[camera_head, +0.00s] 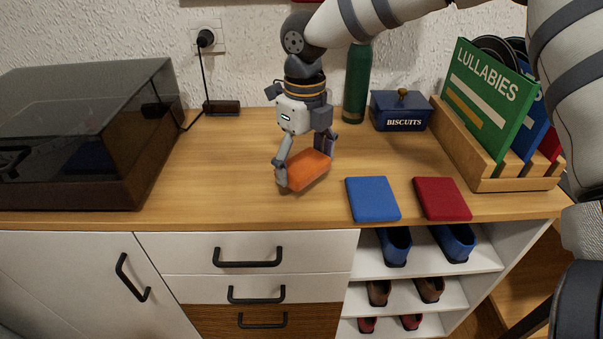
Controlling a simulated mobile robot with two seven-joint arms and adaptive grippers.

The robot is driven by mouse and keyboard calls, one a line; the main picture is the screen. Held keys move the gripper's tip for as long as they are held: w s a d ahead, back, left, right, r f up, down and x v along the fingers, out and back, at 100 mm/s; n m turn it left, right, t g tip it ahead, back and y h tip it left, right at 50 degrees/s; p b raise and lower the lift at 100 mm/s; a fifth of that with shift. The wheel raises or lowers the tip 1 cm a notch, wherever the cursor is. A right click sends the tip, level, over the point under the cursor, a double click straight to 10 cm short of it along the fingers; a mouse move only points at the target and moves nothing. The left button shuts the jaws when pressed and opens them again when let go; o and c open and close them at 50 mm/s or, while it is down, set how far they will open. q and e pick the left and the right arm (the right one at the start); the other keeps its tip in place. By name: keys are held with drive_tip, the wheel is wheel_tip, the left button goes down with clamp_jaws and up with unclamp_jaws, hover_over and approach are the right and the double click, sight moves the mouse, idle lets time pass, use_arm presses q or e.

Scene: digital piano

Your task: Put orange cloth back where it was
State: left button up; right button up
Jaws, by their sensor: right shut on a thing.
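The orange cloth (309,172) is a folded, padded-looking block over the front middle of the wooden cabinet top. My right gripper (303,160) points down and is shut on it, with one finger at its left end and the other behind its right end. The cloth looks slightly tilted; I cannot tell whether it touches the wood. A folded blue cloth (373,199) and a folded red cloth (442,199) lie flat side by side to its right, near the front edge. My left gripper is not in view.
A record player with a dark cover (85,130) stands at left. A green bottle (357,85), a blue biscuit tin (401,111) and a wooden record rack (520,183) stand behind and right. Drawers (290,248) and shoe shelves (430,263) are below. The top left of the cloth is clear.

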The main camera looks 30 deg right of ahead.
sight(304, 163)
wheel_tip(304, 163, down, 3)
drive_tip(key=shift+s, duration=0.1)
drive_tip(key=shift+r, duration=0.15)
drive_tip(key=o, duration=1)
drive_tip(key=shift+f, duration=0.25)
drive_tip(key=shift+o, duration=0.2)
drive_tip(key=shift+r, duration=0.1)
wheel_tip(304, 163, up, 12)
drive_tip(key=shift+r+p, duration=0.15)
drive_tip(key=shift+p, duration=0.25)
